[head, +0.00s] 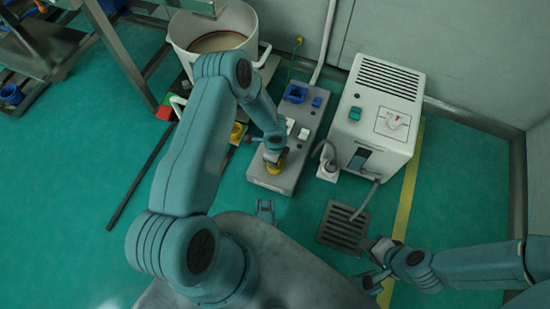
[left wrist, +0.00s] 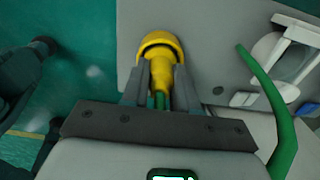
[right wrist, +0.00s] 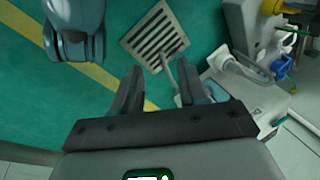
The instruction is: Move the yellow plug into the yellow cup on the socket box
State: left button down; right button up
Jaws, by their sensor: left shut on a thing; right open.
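In the left wrist view, my left gripper (left wrist: 161,76) is shut on the yellow plug (left wrist: 160,72), with green cable between the fingers. The plug's front end meets the yellow cup (left wrist: 160,40), whose rim curves around it. I cannot tell how deep the plug sits. My right gripper (head: 374,262) is open and empty above the floor, also in the right wrist view (right wrist: 162,80).
A white machine (head: 378,110) stands right of the box, with a floor grate (head: 343,226) in front. A white sieve pot (head: 213,40) stands behind left. Blue sockets (head: 296,93) are at the box's far end. A yellow item (head: 237,132) is left of the box. Open floor lies left.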

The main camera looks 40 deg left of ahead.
pick_arm(q)
jog(key=c, duration=0.9)
grip_release()
jog(key=shift+o, duration=0.2)
pick_arm(e)
jog(key=shift+w+f, duration=0.1)
pick_arm(q)
jog(key=shift+r+p, duration=0.2)
jog(key=shift+p, duration=0.1)
notch_tip(320, 180, up, 12)
jog(key=p, duration=0.5)
jog(key=s+d+r+n+h, duration=0.4)
jog(key=s+d+r+n, duration=0.1)
jog(key=s+d+n, duration=0.9)
jog(key=n, duration=0.3)
jog(key=shift+r+n+t, duration=0.15)
jog(key=shift+n+t, duration=0.15)
pick_arm(e)
jog(key=shift+g, duration=0.4)
jog(key=r, duration=0.1)
jog(key=s+r, duration=0.1)
jog(key=r, duration=0.1)
jog(key=s+a+r, duration=0.1)
jog(key=r, duration=0.1)
jog(key=shift+s+r, duration=0.1)
jog(key=shift+r, duration=0.15)
pick_arm(q)
jog(key=shift+d, duration=0.1)
